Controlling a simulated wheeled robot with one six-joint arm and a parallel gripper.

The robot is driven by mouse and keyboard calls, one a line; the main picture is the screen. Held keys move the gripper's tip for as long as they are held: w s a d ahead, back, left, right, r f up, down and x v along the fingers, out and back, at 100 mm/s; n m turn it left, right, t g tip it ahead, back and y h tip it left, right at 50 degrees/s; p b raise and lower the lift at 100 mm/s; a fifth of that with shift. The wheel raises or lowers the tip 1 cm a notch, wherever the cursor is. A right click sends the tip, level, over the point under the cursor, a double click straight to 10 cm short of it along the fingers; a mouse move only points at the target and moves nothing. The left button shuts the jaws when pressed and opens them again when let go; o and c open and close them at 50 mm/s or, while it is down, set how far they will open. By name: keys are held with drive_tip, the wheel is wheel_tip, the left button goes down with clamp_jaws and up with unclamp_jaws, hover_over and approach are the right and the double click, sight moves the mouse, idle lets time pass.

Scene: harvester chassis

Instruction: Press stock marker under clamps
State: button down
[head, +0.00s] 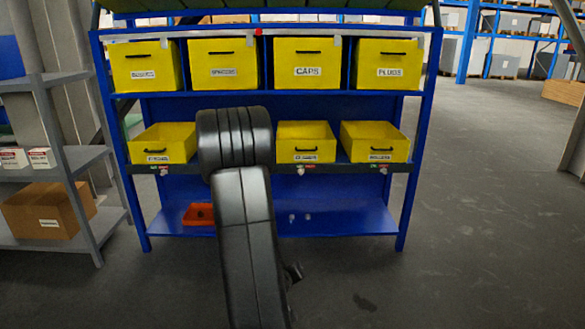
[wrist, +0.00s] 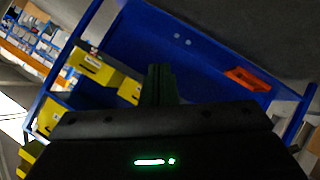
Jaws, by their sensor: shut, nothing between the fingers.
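The blue rack (head: 435,80) holds two rows of yellow bins. The lower bin labels are too small to read surely, so I cannot tell which bin is clamps. My arm hides part of the lower row. My gripper (wrist: 160,84) is shut and empty in the wrist view, apart from the rack. In the head view my arm mostly hides it.
An orange tray (head: 198,214) lies on the bottom shelf; it also shows in the wrist view (wrist: 247,80). A grey shelf (head: 85,160) with a cardboard box (head: 48,210) stands at the left. The floor at the right is clear.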

drive_tip(key=h+p, duration=0.1)
drive_tip(key=h, duration=0.1)
drive_tip(key=s+r+n+h+p, duration=0.1)
drive_tip(key=h+p, duration=0.1)
drive_tip(key=h, duration=0.1)
drive_tip(key=h+p, duration=0.1)
drive_tip(key=h, duration=0.1)
drive_tip(key=shift+s+a+r+n+g+h, duration=0.1)
drive_tip(key=shift+s+r+n+g+h, duration=0.1)
drive_tip(key=shift+n+g+h, duration=0.2)
drive_tip(key=shift+w, duration=0.15)
